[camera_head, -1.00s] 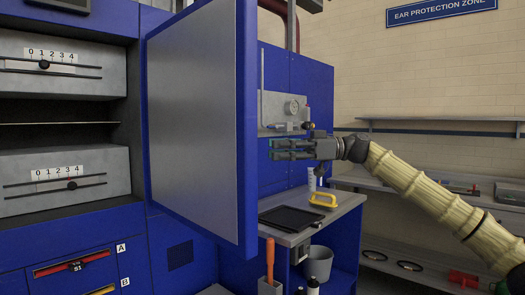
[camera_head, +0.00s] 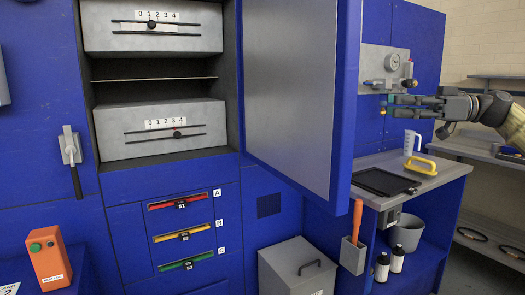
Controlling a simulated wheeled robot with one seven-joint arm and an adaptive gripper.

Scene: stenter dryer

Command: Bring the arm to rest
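My gripper (camera_head: 390,105) is at the right of the head view, at the end of my arm, which reaches in from the right edge. Its fingers point left, level, with a gap between them and nothing seen in it.
On the bench are a black tray (camera_head: 383,182), a yellow-handled tool (camera_head: 424,164) and a white jug (camera_head: 412,142). An orange-handled tool (camera_head: 357,220) stands in a holder at the bench front. A grey lidded bin (camera_head: 297,268) stands below the door.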

